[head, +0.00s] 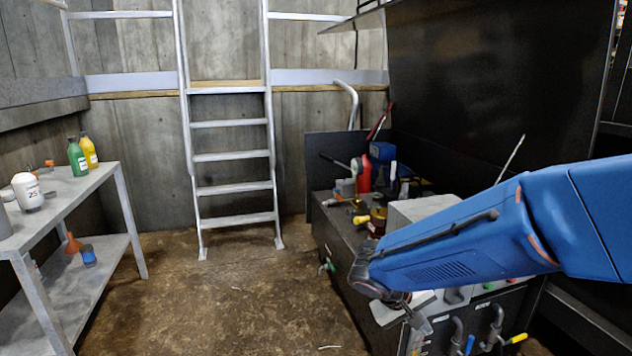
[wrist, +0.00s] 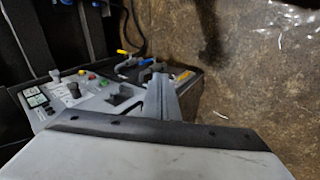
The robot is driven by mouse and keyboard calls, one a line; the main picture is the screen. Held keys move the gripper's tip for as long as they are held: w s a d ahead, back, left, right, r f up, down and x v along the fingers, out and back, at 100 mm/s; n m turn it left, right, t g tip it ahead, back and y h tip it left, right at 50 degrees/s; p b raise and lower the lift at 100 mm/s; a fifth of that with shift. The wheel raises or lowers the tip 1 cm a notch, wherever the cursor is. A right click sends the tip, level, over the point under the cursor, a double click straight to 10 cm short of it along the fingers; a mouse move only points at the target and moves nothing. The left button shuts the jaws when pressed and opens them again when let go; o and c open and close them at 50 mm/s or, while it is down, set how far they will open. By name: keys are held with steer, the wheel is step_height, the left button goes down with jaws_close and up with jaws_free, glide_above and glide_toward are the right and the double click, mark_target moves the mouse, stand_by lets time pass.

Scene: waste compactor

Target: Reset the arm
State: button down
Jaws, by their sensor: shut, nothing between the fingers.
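My blue arm reaches in from the right in the head view, over the dark machine bench (head: 345,250). My gripper (head: 418,322) is at the arm's low end, small and partly hidden, beside the front edge of the bench. In the wrist view my gripper (wrist: 165,85) shows as grey fingers close together, with nothing held between them. Beyond them is a control panel (wrist: 85,92) with knobs and coloured buttons. I cannot tell whether the fingers touch anything.
Valves with yellow and blue handles (head: 490,335) stick out of the bench front. A red bottle (head: 363,175) and other items crowd the bench top. A grey shelf table (head: 75,200) with bottles stands left. A ladder (head: 232,155) leans at the back. The middle floor is clear.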

steer(key=s+d+r+t+y, duration=0.1)
steer(key=s+d+r+y, duration=0.1)
steer(key=s, duration=0.7)
steer(key=s+d+r+m+t+y, duration=0.1)
steer(key=s+d+r+y, duration=0.1)
steer(key=s+r+y, duration=0.2)
steer(key=shift+s+r+m+y, duration=0.35)
steer(key=shift+s+r, duration=0.85)
steer(key=shift+s, duration=1.15)
